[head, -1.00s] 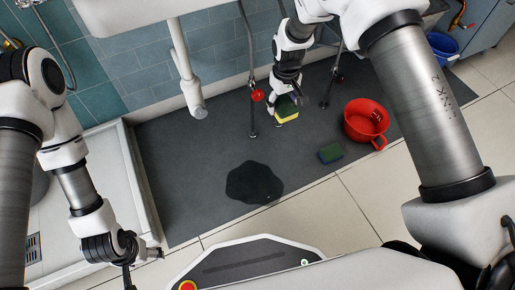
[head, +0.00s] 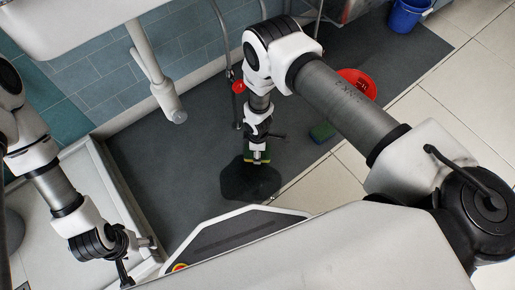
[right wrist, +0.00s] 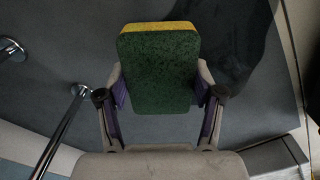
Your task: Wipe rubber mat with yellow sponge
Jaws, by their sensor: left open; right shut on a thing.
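The yellow sponge (right wrist: 158,72), with a dark green scouring face, is held in my right gripper (right wrist: 160,98), which is shut on its two sides. In the head view my right gripper (head: 257,150) points down at the far edge of a dark wet patch (head: 248,182) on the grey rubber mat (head: 190,205); the sponge is mostly hidden there. I cannot tell whether the sponge touches the mat. In the right wrist view the patch (right wrist: 245,45) lies beyond the sponge, to the right. My left gripper (head: 140,245) is open and empty at the lower left, by the white shower tray.
A second sponge, green and blue (head: 322,132), lies on the mat near a red bucket (head: 360,84) partly behind my right arm. A blue bucket (head: 405,15) stands at top right. The white tray edge (head: 125,190) borders the mat. Sink pipes (head: 160,85) hang down behind.

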